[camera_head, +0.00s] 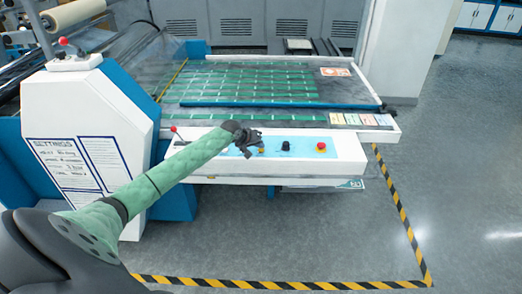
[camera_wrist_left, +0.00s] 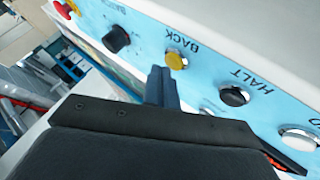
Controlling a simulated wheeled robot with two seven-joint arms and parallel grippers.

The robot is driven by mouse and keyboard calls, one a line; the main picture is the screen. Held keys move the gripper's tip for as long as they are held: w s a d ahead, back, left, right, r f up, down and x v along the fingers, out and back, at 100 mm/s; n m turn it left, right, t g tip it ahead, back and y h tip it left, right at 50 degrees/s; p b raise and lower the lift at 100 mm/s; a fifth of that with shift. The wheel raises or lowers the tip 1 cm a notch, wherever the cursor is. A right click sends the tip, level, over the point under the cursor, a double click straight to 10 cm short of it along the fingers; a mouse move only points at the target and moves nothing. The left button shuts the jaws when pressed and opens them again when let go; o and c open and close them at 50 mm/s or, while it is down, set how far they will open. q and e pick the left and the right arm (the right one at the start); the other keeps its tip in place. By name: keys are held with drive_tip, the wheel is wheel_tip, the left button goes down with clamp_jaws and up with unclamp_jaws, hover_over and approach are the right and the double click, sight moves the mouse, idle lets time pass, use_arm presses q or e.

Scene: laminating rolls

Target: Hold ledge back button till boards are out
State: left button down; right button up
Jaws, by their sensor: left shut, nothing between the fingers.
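The yellow button labelled BACK (camera_wrist_left: 177,60) sits on the light blue control panel (camera_wrist_left: 215,62); it also shows in the head view (camera_head: 262,150). My left gripper (camera_head: 250,138) is shut and empty over the panel, its arm coming in from the lower left. In the left wrist view its closed fingertips (camera_wrist_left: 161,78) are beside the yellow button and slightly below it in the picture; I cannot tell whether they touch it. Green pieces with pale stripes (camera_head: 250,82) lie on the machine bed behind the panel. My right gripper is not in view.
A white housing (camera_head: 85,120) stands left. Striped tape (camera_head: 280,283) edges the clear floor.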

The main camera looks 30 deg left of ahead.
sight(259, 150)
use_arm(q)
drive_tip(key=shift+f, duration=0.25)
idle(0.3)
drive_tip(key=shift+f, duration=0.15)
idle(0.5)
idle(4.4)
drive_tip(key=shift+r+p, duration=0.75)
drive_tip(key=shift+r, duration=0.1)
drive_tip(key=shift+r+p, duration=1.95)
drive_tip(key=shift+r, duration=0.55)
